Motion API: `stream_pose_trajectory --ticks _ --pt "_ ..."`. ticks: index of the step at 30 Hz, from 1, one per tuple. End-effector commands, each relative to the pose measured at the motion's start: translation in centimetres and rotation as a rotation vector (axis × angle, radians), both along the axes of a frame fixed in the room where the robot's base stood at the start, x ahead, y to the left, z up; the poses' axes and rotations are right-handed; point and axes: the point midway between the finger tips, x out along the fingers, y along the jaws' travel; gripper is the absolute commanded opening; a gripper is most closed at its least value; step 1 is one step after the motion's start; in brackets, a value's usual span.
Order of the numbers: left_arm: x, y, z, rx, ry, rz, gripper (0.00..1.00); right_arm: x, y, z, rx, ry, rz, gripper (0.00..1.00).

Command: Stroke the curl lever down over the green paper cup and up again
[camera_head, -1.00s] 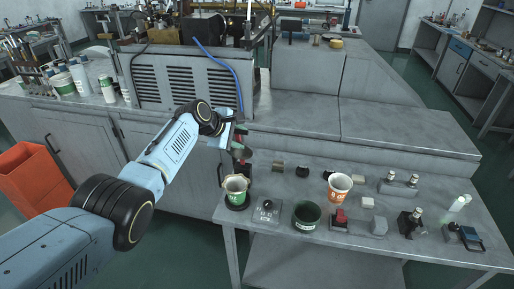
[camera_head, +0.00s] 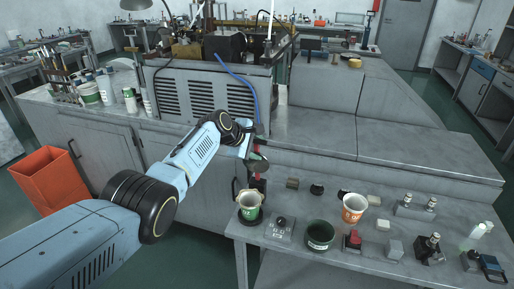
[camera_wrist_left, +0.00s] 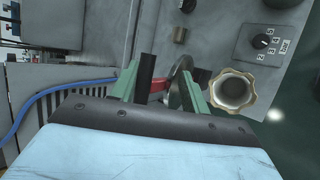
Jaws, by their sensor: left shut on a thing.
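The green paper cup (camera_head: 249,212) stands upright at the left end of the low bench, in a dark holder with a cream, scalloped ring around its rim. The ring (camera_wrist_left: 233,92) shows from above in the left wrist view, right of my fingers. My left gripper (camera_head: 252,152) is above and slightly behind the cup, shut on the red curl lever (camera_wrist_left: 129,79). A round grey disc (camera_wrist_left: 178,88) is beside the lever, next to the right finger, apart from the ring in the wrist view. The fingers partly hide the lever. My right gripper is not in view.
A control box with a dial (camera_head: 280,227), a dark green bowl (camera_head: 320,236) and an orange-and-white cup (camera_head: 354,207) stand to the right of the green cup. Small blocks and fixtures fill the bench further right. A vented machine (camera_head: 205,92) with a blue hose stands behind.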

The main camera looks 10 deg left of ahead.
Motion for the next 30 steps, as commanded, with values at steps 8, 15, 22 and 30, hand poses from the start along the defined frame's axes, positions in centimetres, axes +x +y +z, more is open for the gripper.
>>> stream_pose_trajectory --ticks 8,15,22,30 --pt "-0.2 0.0 -0.5 0.003 0.011 0.000 0.36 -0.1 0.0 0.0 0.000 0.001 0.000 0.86" --pt "-0.8 0.6 0.2 0.001 0.013 0.000 0.36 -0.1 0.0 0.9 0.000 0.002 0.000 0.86" --pt "-2.0 1.7 2.2 0.002 0.004 0.002 0.36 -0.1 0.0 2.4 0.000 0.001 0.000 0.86" --pt "-3.9 3.1 4.5 0.001 0.001 0.000 0.36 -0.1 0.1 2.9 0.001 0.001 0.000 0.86"
